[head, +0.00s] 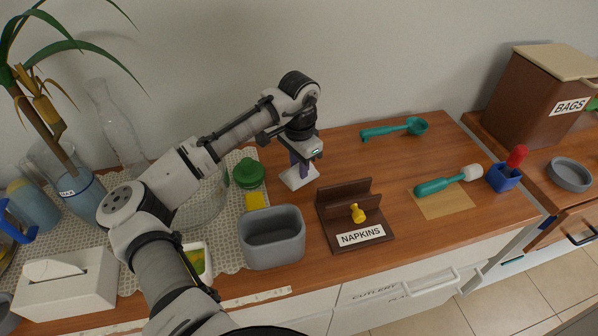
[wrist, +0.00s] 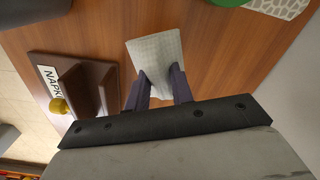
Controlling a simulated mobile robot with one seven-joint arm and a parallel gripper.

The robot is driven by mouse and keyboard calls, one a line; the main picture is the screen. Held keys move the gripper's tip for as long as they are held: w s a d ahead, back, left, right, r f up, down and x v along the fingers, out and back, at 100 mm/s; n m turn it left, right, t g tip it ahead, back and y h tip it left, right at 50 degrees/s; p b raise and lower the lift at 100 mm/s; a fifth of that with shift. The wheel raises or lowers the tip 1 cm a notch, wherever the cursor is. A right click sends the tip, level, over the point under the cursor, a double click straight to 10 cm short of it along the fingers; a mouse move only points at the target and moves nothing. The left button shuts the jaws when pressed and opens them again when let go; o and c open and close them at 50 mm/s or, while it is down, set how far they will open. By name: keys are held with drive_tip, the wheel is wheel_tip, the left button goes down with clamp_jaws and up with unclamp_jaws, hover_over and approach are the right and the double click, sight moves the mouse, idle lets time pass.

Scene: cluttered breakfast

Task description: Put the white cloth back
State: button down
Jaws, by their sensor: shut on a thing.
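The white cloth (head: 299,178) is a small, flat, pale square between my fingers. It also shows in the wrist view (wrist: 156,50), where it has a faint check pattern. My gripper (head: 301,164) points down and is shut on the cloth, low over the wooden counter; I cannot tell whether the cloth touches the wood. The dark brown holder labelled NAPKINS (head: 341,190) stands to the right of my gripper in the head view, and to the left in the wrist view (wrist: 95,88). Its slot between the upright boards holds no cloth that I can see.
A yellow knob-like piece (head: 358,213) sits at the holder's front. A teal scoop (head: 395,129) lies at the back.

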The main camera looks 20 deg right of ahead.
drive_tip(key=shift+f, duration=1.55)
drive_tip(key=shift+f, duration=0.2)
drive_tip(key=c, duration=1.2)
unclamp_jaws()
drive_tip(key=shift+r, duration=0.1)
wheel_tip(320, 180, up, 12)
drive_tip(key=shift+r+b, duration=0.1)
drive_tip(key=shift+b, duration=0.85)
